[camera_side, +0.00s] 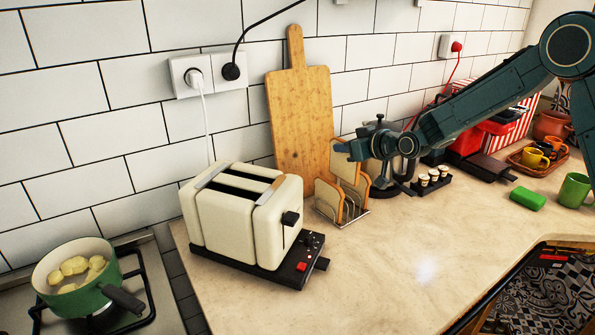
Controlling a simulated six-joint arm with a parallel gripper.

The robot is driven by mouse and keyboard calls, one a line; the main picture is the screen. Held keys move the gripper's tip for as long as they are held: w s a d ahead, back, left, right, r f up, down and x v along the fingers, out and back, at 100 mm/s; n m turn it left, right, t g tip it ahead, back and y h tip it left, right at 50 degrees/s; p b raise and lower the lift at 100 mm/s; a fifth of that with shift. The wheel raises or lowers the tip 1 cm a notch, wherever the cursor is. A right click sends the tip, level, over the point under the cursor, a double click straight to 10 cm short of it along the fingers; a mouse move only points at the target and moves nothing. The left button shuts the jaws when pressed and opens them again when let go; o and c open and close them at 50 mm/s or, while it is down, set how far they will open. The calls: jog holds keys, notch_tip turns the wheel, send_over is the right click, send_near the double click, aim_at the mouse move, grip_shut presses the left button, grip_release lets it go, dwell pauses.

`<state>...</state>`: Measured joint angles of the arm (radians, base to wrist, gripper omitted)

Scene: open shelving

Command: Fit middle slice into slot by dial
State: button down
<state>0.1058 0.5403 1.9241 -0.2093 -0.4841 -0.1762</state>
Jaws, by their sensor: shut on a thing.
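A cream toaster (238,222) stands on the counter at centre left, with two long slots (236,188) on top and a dark base carrying small controls and a red button. A small brown patch shows at the right end of its slots; I cannot tell what it is. A wire toast rack (350,215) stands right of the toaster with bread slices in it, one at the front left (328,200). My gripper (354,150) is over the rack, shut on the middle slice (343,161), whose top stands higher than the others. Its lower part is hidden behind the other slices.
A wooden board (300,115) leans on the tiled wall behind the rack. A green pot (78,275) sits on the hob at left. The front counter is clear.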

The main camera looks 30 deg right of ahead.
notch_tip(320, 180, up, 10)
jog(key=shift+r, duration=0.2)
jog(key=shift+a, duration=0.1)
dwell(0.6)
jog(key=w+a+r+n+g+y, duration=0.1)
jog(key=a+r+n+y, duration=0.35)
jog(key=a, duration=0.85)
jog(key=w+a+r+n+g+y, duration=0.1)
jog(key=a+r+n+g+y, duration=0.1)
jog(key=a+r, duration=0.8)
notch_tip(320, 180, down, 18)
jog(key=a, duration=0.2)
jog(key=shift+w+a+f, duration=0.15)
jog(key=shift+w+f, duration=0.05)
jog(key=shift+t, duration=0.4)
jog(key=shift+f, duration=2.1)
jog(key=shift+f, duration=0.15)
